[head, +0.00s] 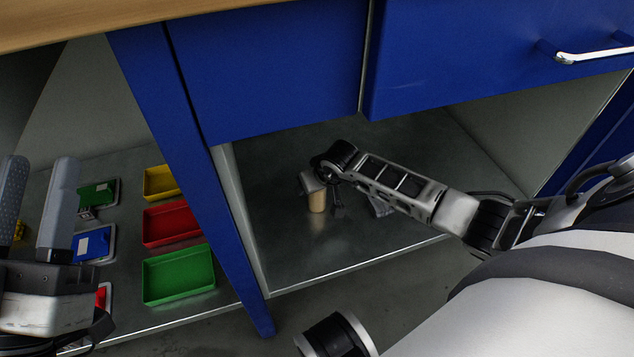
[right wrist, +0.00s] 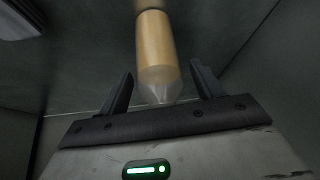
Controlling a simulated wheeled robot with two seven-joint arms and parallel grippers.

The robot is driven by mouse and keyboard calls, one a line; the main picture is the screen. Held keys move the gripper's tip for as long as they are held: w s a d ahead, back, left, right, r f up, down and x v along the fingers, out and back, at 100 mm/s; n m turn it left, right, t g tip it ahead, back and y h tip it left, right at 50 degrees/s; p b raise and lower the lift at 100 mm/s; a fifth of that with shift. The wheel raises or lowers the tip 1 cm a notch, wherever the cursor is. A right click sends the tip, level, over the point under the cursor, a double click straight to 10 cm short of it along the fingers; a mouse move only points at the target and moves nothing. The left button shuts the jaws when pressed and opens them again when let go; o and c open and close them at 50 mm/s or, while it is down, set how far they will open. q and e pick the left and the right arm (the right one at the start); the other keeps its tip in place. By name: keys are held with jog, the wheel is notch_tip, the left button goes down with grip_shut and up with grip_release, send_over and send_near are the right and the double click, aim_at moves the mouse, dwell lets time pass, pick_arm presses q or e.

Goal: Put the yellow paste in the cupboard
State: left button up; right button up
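The yellow paste is a tan-yellow cylinder (head: 317,203) standing on the metal floor of the open cupboard (head: 300,262). In the right wrist view the paste (right wrist: 155,45) shows a clear, tapered end towards my gripper. My right arm reaches into the cupboard, and its gripper (head: 313,183) is right by the paste. In the right wrist view my right gripper (right wrist: 160,82) is open, with a finger on either side of the clear end and a visible gap on both sides. My left gripper (head: 36,195) is open and empty at the left edge.
On the shelf at left are a yellow bin (head: 162,182), a red bin (head: 171,224) and a green bin (head: 178,275), with a green case (head: 97,193) and a blue case (head: 93,244) beside them. A blue post (head: 215,195) separates that shelf from the cupboard. A blue drawer (head: 470,55) hangs above.

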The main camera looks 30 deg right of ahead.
pick_arm(q)
notch_tip(320, 180, down, 9)
jog(key=s+n+g+y+p, duration=0.2)
jog(key=n+g+y+p, duration=0.2)
jog(key=n+g+p, duration=0.1)
jog(key=shift+d+r+n+p, duration=0.2)
jog(key=shift+d+n+p, duration=0.2)
jog(key=shift+p, duration=0.35)
pick_arm(e)
jog(key=v, duration=1.2)
jog(key=shift+r, duration=0.1)
